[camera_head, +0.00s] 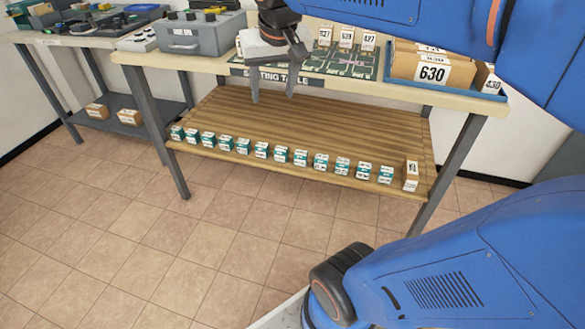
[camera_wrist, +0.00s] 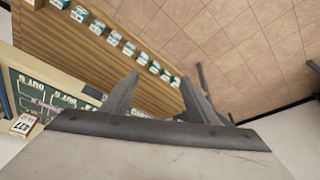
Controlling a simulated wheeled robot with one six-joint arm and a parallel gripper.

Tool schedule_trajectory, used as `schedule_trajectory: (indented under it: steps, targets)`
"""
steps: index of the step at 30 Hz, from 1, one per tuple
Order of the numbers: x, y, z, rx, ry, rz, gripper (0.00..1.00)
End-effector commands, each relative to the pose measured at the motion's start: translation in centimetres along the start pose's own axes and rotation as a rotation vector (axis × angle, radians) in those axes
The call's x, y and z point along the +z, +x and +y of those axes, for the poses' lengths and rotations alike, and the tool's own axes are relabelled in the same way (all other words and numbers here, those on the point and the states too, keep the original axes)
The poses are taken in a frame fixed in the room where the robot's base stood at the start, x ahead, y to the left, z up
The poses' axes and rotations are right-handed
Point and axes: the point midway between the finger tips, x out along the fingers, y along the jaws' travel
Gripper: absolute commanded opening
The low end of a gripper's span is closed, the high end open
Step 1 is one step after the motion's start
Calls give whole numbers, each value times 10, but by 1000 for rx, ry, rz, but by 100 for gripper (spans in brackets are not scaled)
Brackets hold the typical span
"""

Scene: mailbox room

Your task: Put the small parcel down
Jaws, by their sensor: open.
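My gripper (camera_head: 273,96) hangs in front of the sorting table's front edge, above the lower wooden shelf. Its fingers are apart with nothing between them, and the wrist view shows the same empty gap (camera_wrist: 160,80). Three small parcels (camera_head: 346,39) stand upright at the back of the sorting mat (camera_head: 340,64). Another small brown and white parcel (camera_head: 411,175) stands at the right end of the lower shelf (camera_head: 300,125). I cannot tell which one the task means. One small white-labelled parcel (camera_wrist: 22,125) shows at the left of the wrist view.
Several teal and white boxes (camera_head: 281,154) line the shelf's front edge; the shelf behind them is clear. A blue tray (camera_head: 488,95) with a large parcel marked 630 (camera_head: 432,72) stands at the tabletop's right. A grey drawer unit (camera_head: 190,35) stands left. The tiled floor is free.

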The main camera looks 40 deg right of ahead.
Motion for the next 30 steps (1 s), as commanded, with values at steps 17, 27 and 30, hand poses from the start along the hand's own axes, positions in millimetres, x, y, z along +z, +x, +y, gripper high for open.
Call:
schedule_trajectory:
  steps: [17,27,30]
  targets:
    - [180,74,3,-117,-295,36,54]
    - [183,76,3,-119,-300,36,54]
    - [183,76,3,-119,-300,36,54]
